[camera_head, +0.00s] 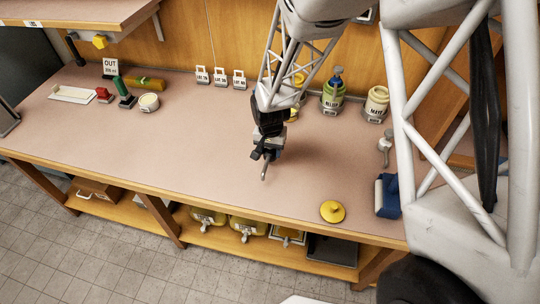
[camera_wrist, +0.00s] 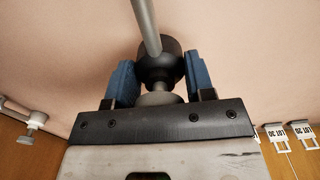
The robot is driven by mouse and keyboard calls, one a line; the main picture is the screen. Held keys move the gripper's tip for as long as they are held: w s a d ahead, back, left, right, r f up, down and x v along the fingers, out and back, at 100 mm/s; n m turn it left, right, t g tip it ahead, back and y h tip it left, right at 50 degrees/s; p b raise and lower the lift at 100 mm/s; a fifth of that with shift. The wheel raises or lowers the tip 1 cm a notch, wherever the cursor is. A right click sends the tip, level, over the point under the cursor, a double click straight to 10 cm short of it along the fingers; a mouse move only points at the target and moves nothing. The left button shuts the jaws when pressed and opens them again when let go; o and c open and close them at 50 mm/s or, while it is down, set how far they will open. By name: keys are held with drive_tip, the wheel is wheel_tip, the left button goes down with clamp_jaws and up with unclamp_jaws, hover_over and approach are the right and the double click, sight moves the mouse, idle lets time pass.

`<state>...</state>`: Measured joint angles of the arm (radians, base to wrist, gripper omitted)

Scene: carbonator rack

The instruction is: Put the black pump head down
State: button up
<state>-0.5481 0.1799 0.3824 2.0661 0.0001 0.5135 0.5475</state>
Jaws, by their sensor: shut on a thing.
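My gripper (camera_head: 266,153) is shut on the black pump head (camera_wrist: 159,68) and holds it over the middle of the table. In the wrist view the blue finger pads press on both sides of its black body, and a grey tube runs up and out of the picture. In the head view the gripper hides most of the pump head, and a grey tube end (camera_head: 264,172) points down below the jaws. I cannot tell whether it touches the pink tabletop (camera_head: 190,140).
A yellow lid (camera_head: 332,211) lies near the front edge, beside a blue and white item (camera_head: 387,196). A green-labelled jar (camera_head: 333,97), a cream jar (camera_head: 376,105) and a grey pump (camera_head: 386,148) stand at right. LOT tags (camera_head: 220,78) line the back. The left-middle tabletop is clear.

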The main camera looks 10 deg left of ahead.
sight(270, 156)
drive_tip(key=shift+w, duration=0.1)
idle(0.3)
drive_tip(key=shift+f, duration=1.75)
drive_tip(key=shift+f, duration=0.1)
drive_tip(key=o, duration=1.1)
wheel_tip(270, 156, up, 12)
drive_tip(key=shift+r, duration=0.1)
drive_tip(key=shift+r, duration=0.1)
